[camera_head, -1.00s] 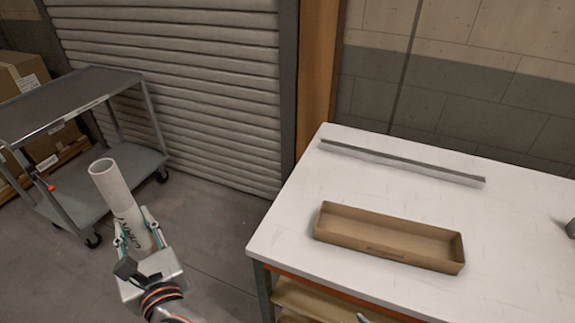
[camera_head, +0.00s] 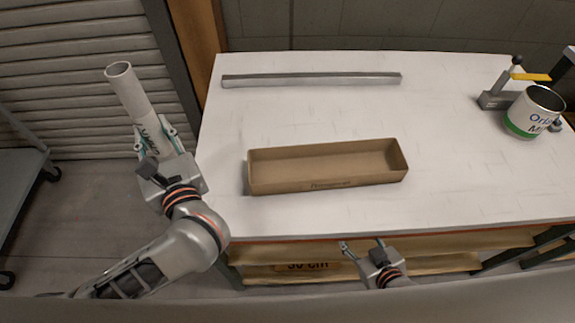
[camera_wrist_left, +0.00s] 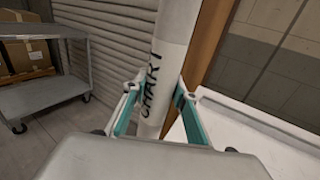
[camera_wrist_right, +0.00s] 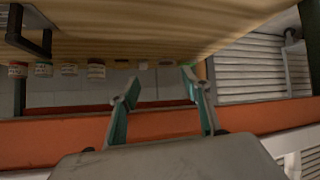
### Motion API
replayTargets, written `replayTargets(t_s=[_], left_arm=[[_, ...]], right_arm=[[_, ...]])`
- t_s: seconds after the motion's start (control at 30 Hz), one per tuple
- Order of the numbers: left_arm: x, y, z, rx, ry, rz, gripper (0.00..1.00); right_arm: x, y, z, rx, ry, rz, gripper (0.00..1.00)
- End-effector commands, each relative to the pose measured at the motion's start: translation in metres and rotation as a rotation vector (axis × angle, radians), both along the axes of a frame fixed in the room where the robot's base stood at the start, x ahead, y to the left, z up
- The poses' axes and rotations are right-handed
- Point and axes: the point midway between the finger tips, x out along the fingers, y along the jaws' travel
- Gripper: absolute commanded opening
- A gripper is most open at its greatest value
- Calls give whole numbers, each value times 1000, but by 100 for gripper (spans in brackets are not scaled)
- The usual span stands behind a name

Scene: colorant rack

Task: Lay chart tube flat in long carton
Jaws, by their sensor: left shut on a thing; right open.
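The chart tube (camera_head: 134,98) is a white, open-ended cylinder with dark lettering that reads CHART in the left wrist view (camera_wrist_left: 172,50). My left gripper (camera_head: 153,134) is shut around it and holds it tilted in the air, left of the table. The tube's lower end is hidden by the gripper. The long carton (camera_head: 330,183) is an open, empty brown box lying lengthwise on the white table, to the right of the tube and apart from it. My right gripper (camera_head: 363,245) is open and empty, low at the table's front edge; its fingers also show in the right wrist view (camera_wrist_right: 160,92).
The white table (camera_head: 450,150) has free room around the carton. A grey bar (camera_head: 310,80) lies behind it. A labelled can (camera_head: 533,112) and a clamp-like device with a yellow handle (camera_head: 497,97) stand at the right. A grey cart (camera_head: 20,180) stands at far left.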

Motion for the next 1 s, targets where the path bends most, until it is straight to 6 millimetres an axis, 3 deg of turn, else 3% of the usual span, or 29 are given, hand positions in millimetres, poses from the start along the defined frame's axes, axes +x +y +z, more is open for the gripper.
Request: replayTargets(t_s=[0.03,0.17,1.0], left_arm=[[0,0,-8,0,1,0,5],[0,0,-6,0,0,0,5],[7,-1,-9,-2,5,-64,5]], right_arm=[[2,4,-2,5,-11,8,48],[5,10,7,11,-24,20,48],[1,4,0,-1,-10,17,48]])
